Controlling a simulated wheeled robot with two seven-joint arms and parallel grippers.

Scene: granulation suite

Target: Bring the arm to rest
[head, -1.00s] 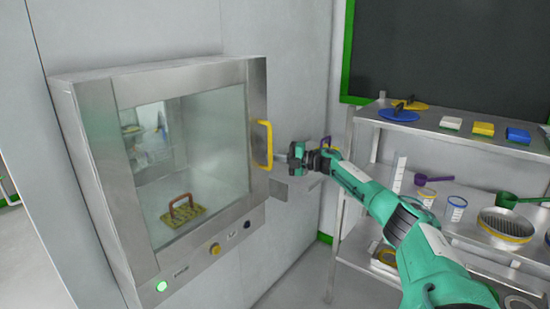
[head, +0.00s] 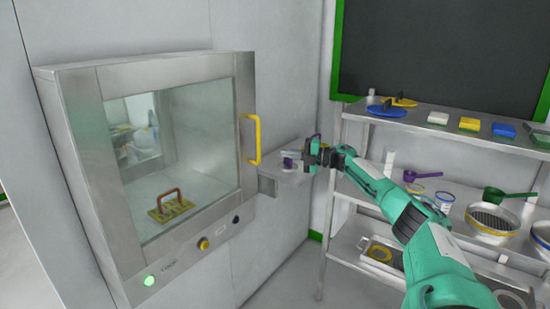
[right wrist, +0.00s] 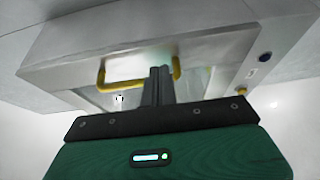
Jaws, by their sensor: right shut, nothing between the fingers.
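My right gripper (head: 296,155) is at the end of my green right arm, in the air to the right of the wall hatch (head: 160,260). It is shut and empty, apart from the hatch's yellow handle (head: 251,140). In the right wrist view my shut fingers (right wrist: 158,88) point toward the hatch front, and the yellow handle (right wrist: 103,77) shows behind them, partly hidden. The hatch door looks closed. My left gripper is not in view.
Behind its glass lies a yellow block with a brown handle (head: 168,203). A steel shelf rack (head: 440,133) with scoops, sieves and lids stands at right, close to my right arm.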

